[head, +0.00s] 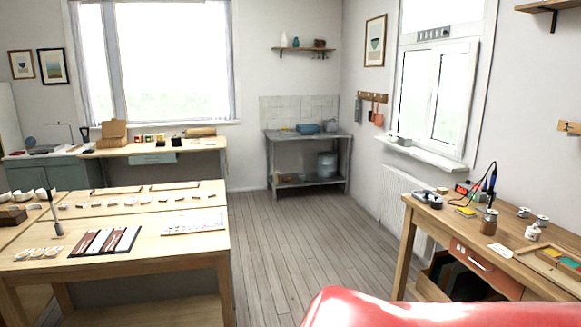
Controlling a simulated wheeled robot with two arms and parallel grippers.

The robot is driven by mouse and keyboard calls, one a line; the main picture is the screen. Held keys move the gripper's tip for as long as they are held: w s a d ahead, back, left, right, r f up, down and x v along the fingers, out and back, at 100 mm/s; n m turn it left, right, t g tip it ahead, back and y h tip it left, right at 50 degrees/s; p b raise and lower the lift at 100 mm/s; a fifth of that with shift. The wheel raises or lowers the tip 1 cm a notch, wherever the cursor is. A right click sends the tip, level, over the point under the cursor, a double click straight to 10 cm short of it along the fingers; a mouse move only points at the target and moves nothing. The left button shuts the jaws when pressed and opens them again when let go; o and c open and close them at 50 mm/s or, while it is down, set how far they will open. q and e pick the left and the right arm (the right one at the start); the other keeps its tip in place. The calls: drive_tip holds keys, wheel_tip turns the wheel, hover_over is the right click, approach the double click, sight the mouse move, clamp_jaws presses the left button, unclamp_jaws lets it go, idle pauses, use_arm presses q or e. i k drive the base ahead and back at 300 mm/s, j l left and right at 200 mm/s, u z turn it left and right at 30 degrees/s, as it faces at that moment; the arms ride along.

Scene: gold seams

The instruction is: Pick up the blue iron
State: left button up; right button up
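A thin upright tool with a blue handle, which looks like the blue iron (492,178), stands on the wooden workbench (535,262) at the right. It is small in the picture, and its lower end is hard to make out among the things around it. A dark cable loops up beside it from a small box with a red display (462,189). Neither of my grippers is in view.
Spools (542,221), a small white bottle (533,232) and a jar (489,222) stand near the iron. A drawer (472,257) is under the bench top. A long table (120,258) stands at the left. The wooden floor (290,240) between is clear.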

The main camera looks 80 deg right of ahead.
sight(494, 173)
drive_tip(key=z, duration=2.85)
drive_tip(key=i+l+z, duration=1.05)
drive_tip(key=i, duration=0.25)
